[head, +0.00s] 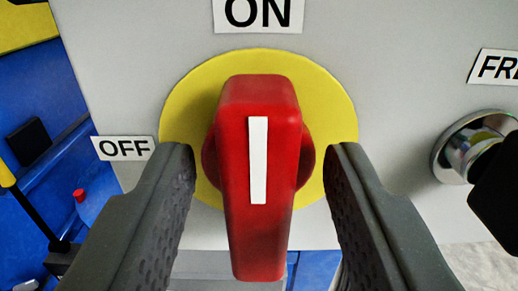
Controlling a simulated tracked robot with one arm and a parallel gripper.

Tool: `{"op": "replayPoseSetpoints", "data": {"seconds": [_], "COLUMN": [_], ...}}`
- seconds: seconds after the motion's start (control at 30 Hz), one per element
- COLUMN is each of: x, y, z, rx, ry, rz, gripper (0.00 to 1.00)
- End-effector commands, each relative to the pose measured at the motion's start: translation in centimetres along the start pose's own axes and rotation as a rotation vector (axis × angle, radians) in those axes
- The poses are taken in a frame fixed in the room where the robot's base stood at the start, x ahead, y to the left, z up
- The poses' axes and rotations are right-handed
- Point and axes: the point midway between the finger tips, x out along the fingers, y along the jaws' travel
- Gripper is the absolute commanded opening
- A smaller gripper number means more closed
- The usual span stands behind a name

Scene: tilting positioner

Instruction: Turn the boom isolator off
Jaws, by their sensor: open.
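The boom isolator is a red rotary handle (260,225) with a white stripe, mounted on a round yellow plate (335,100) on a grey panel. The handle stands upright, its stripe running up and down in line with the ON label (258,13) above it. The OFF label (123,148) is to the left of the yellow plate. My gripper (262,165) is open, with one dark ridged finger on each side of the handle. A gap shows between each finger and the handle's grip bar.
A chrome-ringed switch (470,145) with a black lever sits at the right under a partly cut-off label beginning "FRE" (495,67). Blue and yellow structure (45,95) with a black block shows beyond the panel's left edge.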

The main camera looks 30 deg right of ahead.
Motion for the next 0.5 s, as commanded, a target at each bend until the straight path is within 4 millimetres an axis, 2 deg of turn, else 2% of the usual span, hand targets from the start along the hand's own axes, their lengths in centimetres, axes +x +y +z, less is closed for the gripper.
{"op": "replayPoseSetpoints", "data": {"seconds": [0.33, 0.37, 0.5], "x": [0.26, 0.26, 0.25], "y": [0.0, 0.0, 0.0], "z": [-0.09, -0.09, -0.08], "rx": [0.0, 0.0, 0.0], "ry": [0.001, 0.002, 0.001], "rz": [0.0, 0.0, 0.0], "gripper": [0.42, 0.39, 0.0]}}
